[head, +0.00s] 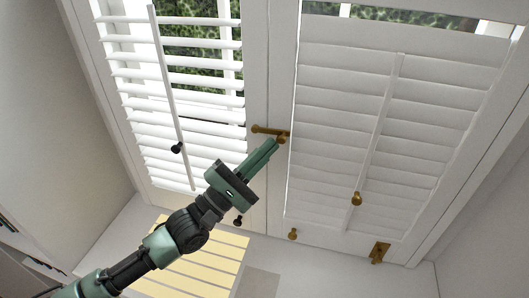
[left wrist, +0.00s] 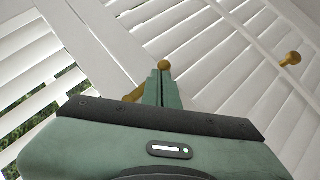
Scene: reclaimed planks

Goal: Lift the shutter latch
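The brass shutter latch (head: 268,131) lies roughly level across the white stile between two louvred shutter panels, with a round knob at its right end. My left gripper (head: 273,146) reaches up from below, its green fingertips just under or at the knob end. In the left wrist view the fingers (left wrist: 160,80) are together, with only a thin dark line between them. The latch knob (left wrist: 164,66) shows just past the tips, and part of the bar is hidden behind the fingers. I cannot tell whether they touch. My right gripper is not in view.
The left shutter panel (head: 183,128) has tilted-open slats and a tilt rod with a dark knob (head: 177,147). The right panel (head: 335,110) has closed slats and a brass rod knob (head: 357,198). A brass fitting (head: 380,252) sits on its lower frame.

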